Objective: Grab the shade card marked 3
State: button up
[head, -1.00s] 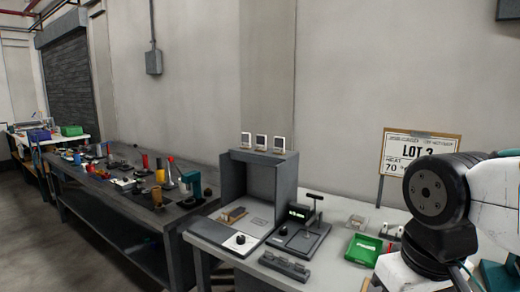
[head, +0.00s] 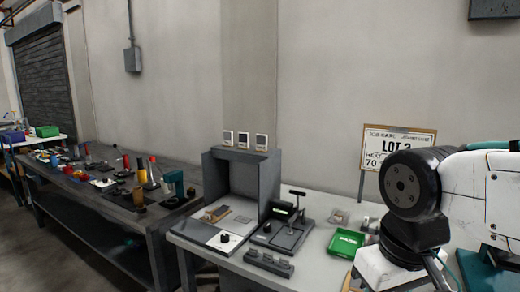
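Three small white-framed cards with dark faces stand in a row on top of the grey booth (head: 262,185): the left card (head: 228,138), the middle card (head: 244,140) and the right card (head: 261,142). Any marks on them are too small to read, so I cannot tell which is marked 3. My arm shows at the right, in front of the light table (head: 205,232). My gripper is out of view.
On the light table are a device with a lit display (head: 284,210), a green tray (head: 346,242) and a grey block with knobs (head: 269,263). A job board (head: 393,146) stands behind. A dark, cluttered bench (head: 150,216) is at the left.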

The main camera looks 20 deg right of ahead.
aim_at(243, 138)
jog(key=u, duration=0.4)
jog(key=k, duration=1)
jog(key=u, duration=1.1)
jog(key=i, duration=2.1)
jog(key=z, duration=0.45)
jog(key=i, duration=0.9)
jog(key=z, duration=1.65)
jog(key=i, duration=0.95)
jog(key=z, duration=0.9)
